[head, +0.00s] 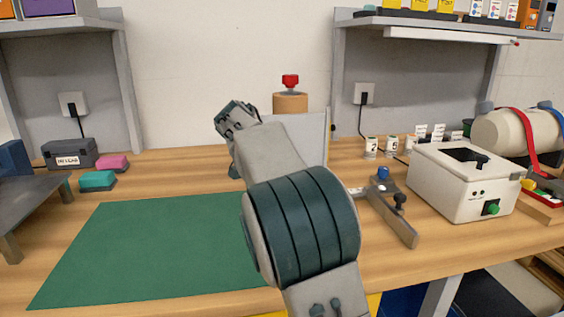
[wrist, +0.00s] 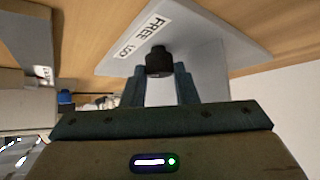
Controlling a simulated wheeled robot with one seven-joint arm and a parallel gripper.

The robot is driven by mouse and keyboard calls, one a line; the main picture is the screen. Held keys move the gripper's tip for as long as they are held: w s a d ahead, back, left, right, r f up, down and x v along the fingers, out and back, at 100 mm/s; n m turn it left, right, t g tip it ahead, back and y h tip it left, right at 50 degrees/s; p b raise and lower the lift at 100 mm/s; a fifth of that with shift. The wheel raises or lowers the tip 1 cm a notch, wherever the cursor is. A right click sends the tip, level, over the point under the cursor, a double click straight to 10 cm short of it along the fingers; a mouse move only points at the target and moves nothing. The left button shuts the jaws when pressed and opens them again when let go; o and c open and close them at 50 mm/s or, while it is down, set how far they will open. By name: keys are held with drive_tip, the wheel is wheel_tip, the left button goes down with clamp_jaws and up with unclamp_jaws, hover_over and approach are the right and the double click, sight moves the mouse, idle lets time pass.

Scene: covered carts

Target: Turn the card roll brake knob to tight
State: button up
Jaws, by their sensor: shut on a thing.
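In the wrist view a black knob (wrist: 158,61) stands on a pale grey panel (wrist: 195,40). A white label beside it reads FREE, with a second, shorter word that I cannot read surely. The two blue-grey fingers of my gripper (wrist: 162,82) are shut on the black knob, one on each side. In the head view my arm hides the knob and the fingertips. The grey panel (head: 314,133) shows partly behind my arm, and a brown card roll (head: 290,103) with a red knob (head: 290,81) on top stands behind it. The knob's pointer cannot be made out.
A green mat (head: 150,250) lies on the bench at left, with teal (head: 97,181) and pink (head: 112,163) blocks behind it. A metal bar with a blue knob (head: 383,173) and a white machine (head: 465,180) stand at right. The mat is clear.

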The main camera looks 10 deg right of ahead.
drive_tip(key=shift+a+m, duration=0.1)
drive_tip(key=shift+m, duration=0.2)
drive_tip(key=o, duration=1)
